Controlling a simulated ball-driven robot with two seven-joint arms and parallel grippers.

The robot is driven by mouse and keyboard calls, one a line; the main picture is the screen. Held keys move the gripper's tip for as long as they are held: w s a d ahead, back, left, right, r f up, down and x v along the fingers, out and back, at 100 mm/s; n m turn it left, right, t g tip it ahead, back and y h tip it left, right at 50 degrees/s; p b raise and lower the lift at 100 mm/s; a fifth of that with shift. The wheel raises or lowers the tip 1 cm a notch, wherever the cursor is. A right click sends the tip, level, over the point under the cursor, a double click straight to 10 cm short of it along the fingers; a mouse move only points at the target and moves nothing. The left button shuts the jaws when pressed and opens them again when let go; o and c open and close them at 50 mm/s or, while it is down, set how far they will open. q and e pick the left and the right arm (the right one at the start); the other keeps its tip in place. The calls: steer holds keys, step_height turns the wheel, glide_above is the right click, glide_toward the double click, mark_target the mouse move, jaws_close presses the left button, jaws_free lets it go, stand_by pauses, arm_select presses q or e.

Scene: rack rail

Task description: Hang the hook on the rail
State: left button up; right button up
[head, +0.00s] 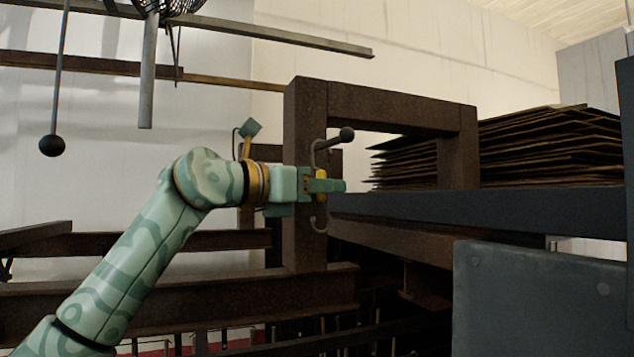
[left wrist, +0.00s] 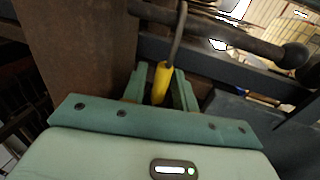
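The hook is a thin grey S-shaped piece with a yellow grip (left wrist: 162,82); in the head view its yellow part (head: 321,174) sits between my left gripper's fingers. My left gripper (head: 328,186) is shut on that yellow part, with a finger on each side in the left wrist view. The hook's lower curl hangs below the gripper and its upper curve rises above it. The rail is a short dark rod with a ball end (head: 347,134); it also shows in the left wrist view (left wrist: 240,38). The upper curve meets the rod in view; I cannot tell whether it is around or beside it. My right gripper is not in view.
A brown steel frame (head: 305,110) stands right behind the gripper. A dark beam (head: 480,205) runs right from it, with stacked brown sheets (head: 550,150) behind. A grey panel (head: 540,300) is at lower right. Another ball-ended rod (head: 52,145) hangs at upper left.

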arm_select(q)
jaws_close()
steer(key=shift+r, duration=0.15)
steer(key=shift+s+a+r+p, duration=0.15)
steer(key=shift+a+r+p, duration=0.05)
steer(key=shift+r+p, duration=0.4)
steer(key=shift+r, duration=0.1)
steer(key=shift+s+a+r, duration=0.25)
steer(key=shift+a+r, duration=0.2)
steer(key=shift+r, duration=0.15)
